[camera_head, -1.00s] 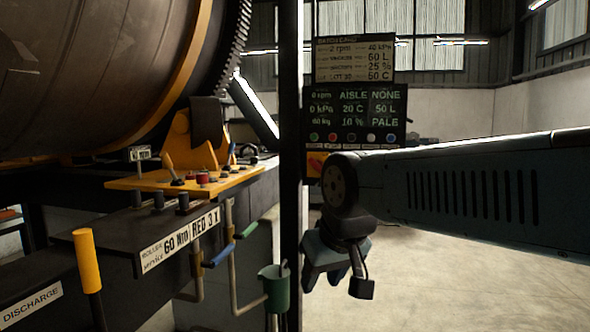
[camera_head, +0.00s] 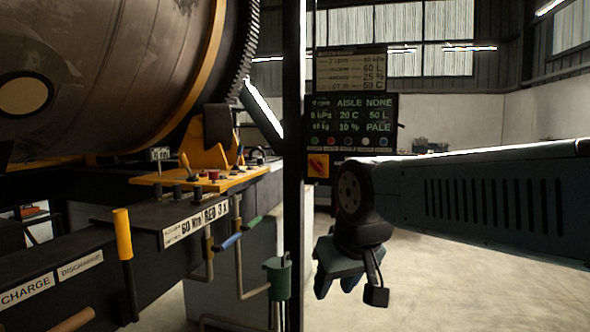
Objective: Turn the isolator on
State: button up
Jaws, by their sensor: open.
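A yellow plate with a red rotary handle (camera_head: 318,166), which looks like the isolator, sits below the dark display panel (camera_head: 352,122). Its handle appears slanted, but it is too small to read its setting. My gripper (camera_head: 337,286) hangs pointing down from the end of my arm, lower than the isolator and slightly to its right in the picture. It is apart from the isolator and appears empty. My arm reaches in from the right edge, and its wrist covers the area just below and right of the panel.
A large drum (camera_head: 100,70) fills the upper left. A dark post (camera_head: 292,160) stands just left of the panel. A bench with a yellow lever (camera_head: 122,235), pipes and a green cup (camera_head: 277,278) lies at left. Pale floor (camera_head: 450,300) is open at right.

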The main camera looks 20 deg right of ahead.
aim_at(317, 166)
jog(key=z, duration=0.2)
jog(key=i, duration=0.9)
jog(key=u, duration=0.1)
